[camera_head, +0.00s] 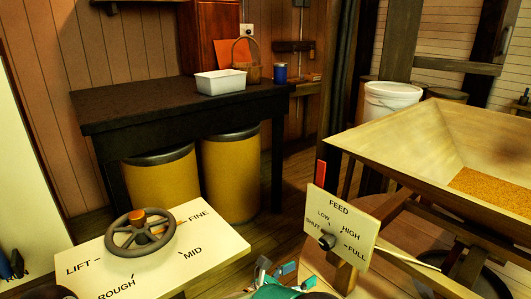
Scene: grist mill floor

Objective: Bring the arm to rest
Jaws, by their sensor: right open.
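My right gripper (275,272) shows at the bottom centre, above the floorboards between the two control panels. Its jaws are open and nothing shows between them. It appears apart from the feed panel (343,223) to its right and the handwheel panel (210,240) to its left. The rest of that arm is mostly cut off by the bottom edge. My left gripper is out of view.
A handwheel (119,243) sits on the left panel and a dark knob (326,241) on the feed panel. A wooden hopper (400,130) with grain (495,190) fills the right. A dark table (130,100) with a white tub (220,83) stands behind.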

